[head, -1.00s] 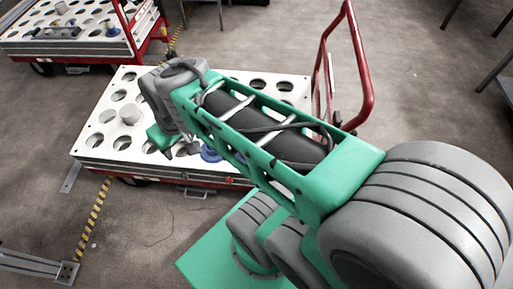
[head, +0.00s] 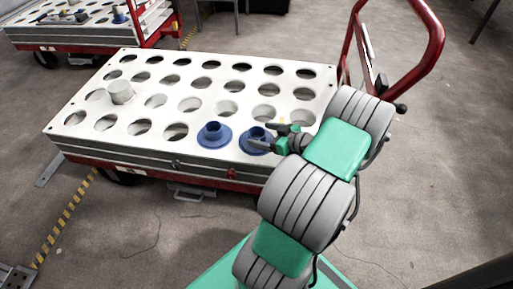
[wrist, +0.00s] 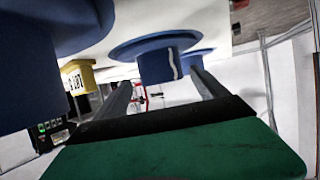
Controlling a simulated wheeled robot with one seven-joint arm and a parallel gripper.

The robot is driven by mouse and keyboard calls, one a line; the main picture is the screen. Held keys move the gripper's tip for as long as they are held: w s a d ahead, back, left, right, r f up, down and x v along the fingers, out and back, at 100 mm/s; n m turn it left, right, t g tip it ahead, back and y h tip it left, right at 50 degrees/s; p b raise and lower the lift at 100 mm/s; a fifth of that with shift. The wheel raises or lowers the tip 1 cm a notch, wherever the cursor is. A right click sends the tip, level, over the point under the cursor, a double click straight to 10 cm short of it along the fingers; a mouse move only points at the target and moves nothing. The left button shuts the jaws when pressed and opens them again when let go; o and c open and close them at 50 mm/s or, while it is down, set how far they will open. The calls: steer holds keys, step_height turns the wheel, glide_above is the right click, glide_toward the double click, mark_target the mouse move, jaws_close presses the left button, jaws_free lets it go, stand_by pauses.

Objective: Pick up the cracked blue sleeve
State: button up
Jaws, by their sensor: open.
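The cracked blue sleeve (wrist: 160,62) has a white jagged line down its side and a wide flange. In the wrist view it stands ahead of my open fingers, roughly between them. My gripper (wrist: 160,84) is open and holds nothing. In the head view my gripper (head: 257,136) points left at the right-hand blue sleeve (head: 249,147) on the white cart top, partly covering it. Whether the fingers touch it I cannot tell. A second blue sleeve (head: 214,136) stands to its left; a blue one (wrist: 196,56) shows behind the cracked sleeve in the wrist view.
The white cart top (head: 75,122) has rows of round holes. A pale cylinder (head: 121,92) stands at its left. A red handle (head: 436,35) rises at the cart's right.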

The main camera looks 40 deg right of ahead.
mark_target(251, 132)
steer(key=b+x, duration=0.1)
steer(key=x, duration=0.1)
steer(key=b+x, duration=0.1)
steer(key=x, duration=0.1)
steer(key=shift+w+a+f, duration=0.2)
steer(key=shift+a+f, duration=0.05)
steer(key=shift+w, duration=0.35)
steer(key=shift+c, duration=0.4)
steer(key=shift+r, duration=0.1)
steer(key=c, duration=1.6)
